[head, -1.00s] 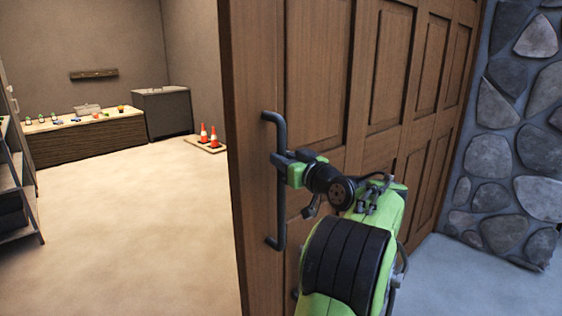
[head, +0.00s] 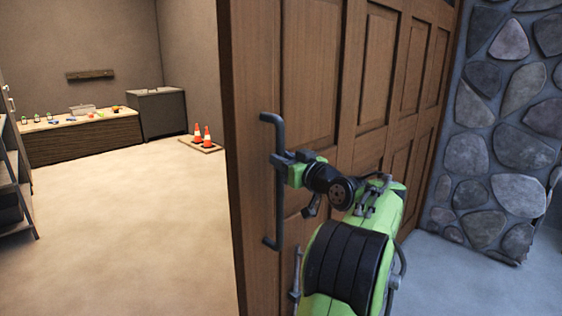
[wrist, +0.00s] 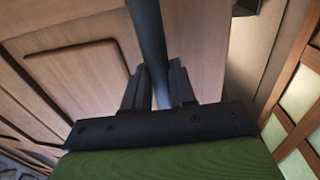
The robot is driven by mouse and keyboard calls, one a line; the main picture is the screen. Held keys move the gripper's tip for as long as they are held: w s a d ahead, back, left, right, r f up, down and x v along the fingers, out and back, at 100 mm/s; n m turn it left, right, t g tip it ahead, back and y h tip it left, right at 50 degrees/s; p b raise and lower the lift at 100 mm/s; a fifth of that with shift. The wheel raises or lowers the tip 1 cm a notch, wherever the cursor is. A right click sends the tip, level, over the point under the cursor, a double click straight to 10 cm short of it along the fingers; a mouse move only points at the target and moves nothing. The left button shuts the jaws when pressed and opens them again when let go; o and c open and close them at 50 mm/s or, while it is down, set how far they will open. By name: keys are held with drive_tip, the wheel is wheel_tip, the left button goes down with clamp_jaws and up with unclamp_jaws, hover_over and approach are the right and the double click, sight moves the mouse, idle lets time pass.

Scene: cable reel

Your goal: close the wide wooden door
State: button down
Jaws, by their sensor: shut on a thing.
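The wide wooden door (head: 325,95) stands open in the head view, its panelled face running from the near free edge at the centre back toward a stone wall on the right. A dark vertical bar handle (head: 280,215) is mounted near its free edge. My gripper (head: 278,160) is shut on the handle at its upper-middle part. In the wrist view the two fingers (wrist: 160,85) sit on either side of the handle bar (wrist: 148,35), with the door panels (wrist: 75,65) behind. The contact faces of the fingers are partly hidden.
Through the opening on the left lies a room with clear floor (head: 130,220). A shelf (head: 14,190) stands at the left edge. A counter (head: 80,143) with small items, a dark cabinet (head: 170,113) and orange cones (head: 202,136) are at the back. The stone wall (head: 500,130) bounds the right.

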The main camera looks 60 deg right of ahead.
drive_tip(key=c, duration=1.3)
unclamp_jaws()
drive_tip(key=shift+s+d+f, duration=0.15)
drive_tip(key=shift+s+d, duration=0.1)
drive_tip(key=shift+s, duration=0.25)
drive_tip(key=o, duration=0.3)
drive_tip(key=shift+s+a, duration=0.15)
drive_tip(key=shift+s, duration=0.45)
drive_tip(key=shift+w, duration=0.3)
drive_tip(key=shift+s+a, duration=0.1)
drive_tip(key=b+v, duration=0.1)
drive_tip(key=v, duration=1.4)
drive_tip(key=shift+s+a, duration=0.2)
drive_tip(key=shift+s, duration=0.05)
